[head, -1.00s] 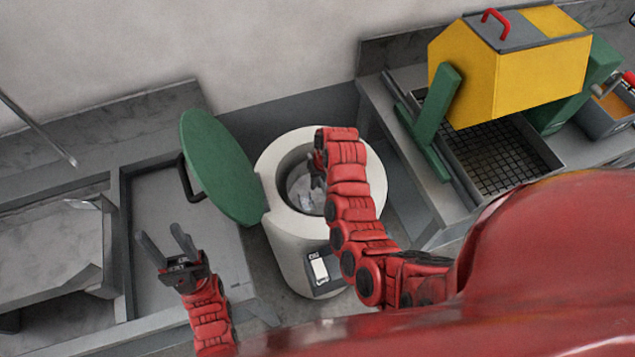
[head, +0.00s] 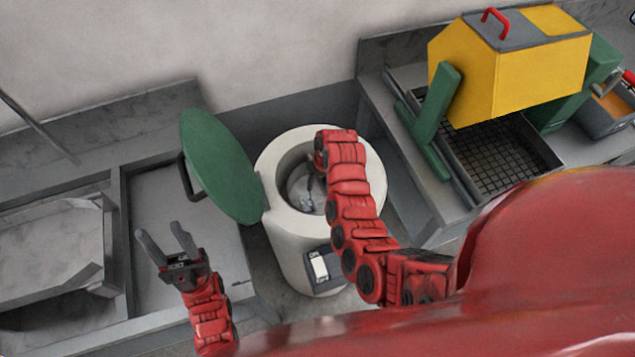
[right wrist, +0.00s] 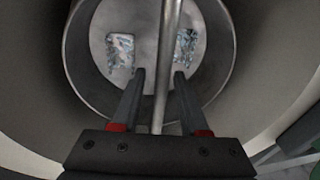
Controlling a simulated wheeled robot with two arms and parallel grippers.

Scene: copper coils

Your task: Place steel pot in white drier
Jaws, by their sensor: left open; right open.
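The white drier (head: 278,240) stands in the middle with its round top opening uncovered. A round steel vessel, apparently the steel pot (right wrist: 85,55), sits inside the drier's opening; it shows partly in the head view (head: 296,184). A thin metal rod (right wrist: 168,50), which looks like the pot's handle, runs between the fingers of my right gripper (right wrist: 158,75). That gripper is open, reaching down into the drier; whether it touches the rod I cannot tell. My arm hides part of the opening. My left gripper (head: 165,240) is open and empty, left of the drier.
The drier's green lid (head: 218,165) stands raised on the left. A yellow machine (head: 510,75) with green arms stands over a dark grid (head: 500,158) at the right.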

